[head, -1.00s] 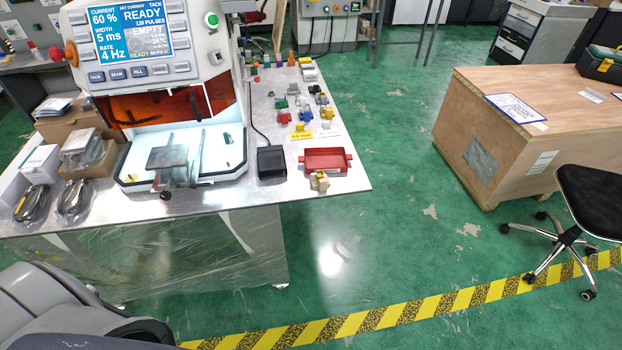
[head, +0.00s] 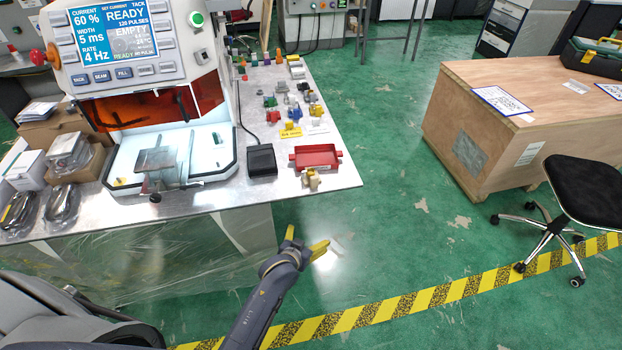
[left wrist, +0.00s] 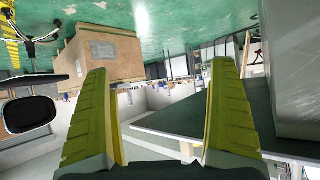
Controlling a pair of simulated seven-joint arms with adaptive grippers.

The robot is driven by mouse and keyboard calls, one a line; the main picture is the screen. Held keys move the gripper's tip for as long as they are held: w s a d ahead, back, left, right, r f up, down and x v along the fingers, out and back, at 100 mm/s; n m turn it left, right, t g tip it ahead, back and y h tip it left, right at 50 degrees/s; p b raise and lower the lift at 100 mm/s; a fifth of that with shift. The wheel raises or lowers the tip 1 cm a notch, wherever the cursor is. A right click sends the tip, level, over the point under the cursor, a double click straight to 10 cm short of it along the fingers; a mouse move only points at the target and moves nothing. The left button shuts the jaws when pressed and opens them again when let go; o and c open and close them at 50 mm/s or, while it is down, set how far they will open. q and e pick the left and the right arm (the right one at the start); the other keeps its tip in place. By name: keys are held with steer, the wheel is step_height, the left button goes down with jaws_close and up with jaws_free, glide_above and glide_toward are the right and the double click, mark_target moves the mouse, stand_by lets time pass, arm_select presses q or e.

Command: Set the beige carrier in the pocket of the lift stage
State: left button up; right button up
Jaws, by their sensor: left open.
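The beige carrier (head: 311,180) stands near the front right corner of the metal table, just in front of a red tray, in the head view. The lift stage (head: 157,160) is a grey plate inside the white open bay of the machine; its pocket is too small to make out. My left gripper (head: 308,238) has yellow fingers spread apart and is empty. It appears below the carrier in the picture, off the table's front edge and apart from it. In the left wrist view, its open fingers (left wrist: 160,72) have nothing between them. My right gripper is not in view.
The red tray (head: 317,157) and a black box (head: 261,161) stand beside the machine (head: 150,90). Several small coloured parts lie farther back. A wooden crate (head: 520,110) and a black chair (head: 583,185) are at the right. The floor before the table is clear.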

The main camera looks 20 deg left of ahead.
arm_select(q)
step_height(320, 180, up, 12)
steer(key=w+t, duration=0.2)
steer(key=n+y, duration=0.1)
steer(key=n, duration=0.1)
glide_toward(312, 171)
steer(key=x, duration=0.3)
steer(key=f+x, duration=0.1)
steer(key=x, duration=0.1)
steer(key=shift+s+a, duration=0.2)
steer(key=shift+a, duration=0.05)
steer(key=shift+x, duration=2.7)
steer(key=shift+d+r, duration=0.15)
steer(key=c, duration=1.6)
steer(key=shift+r, duration=0.45)
jaws_close()
step_height(312, 171, up, 19)
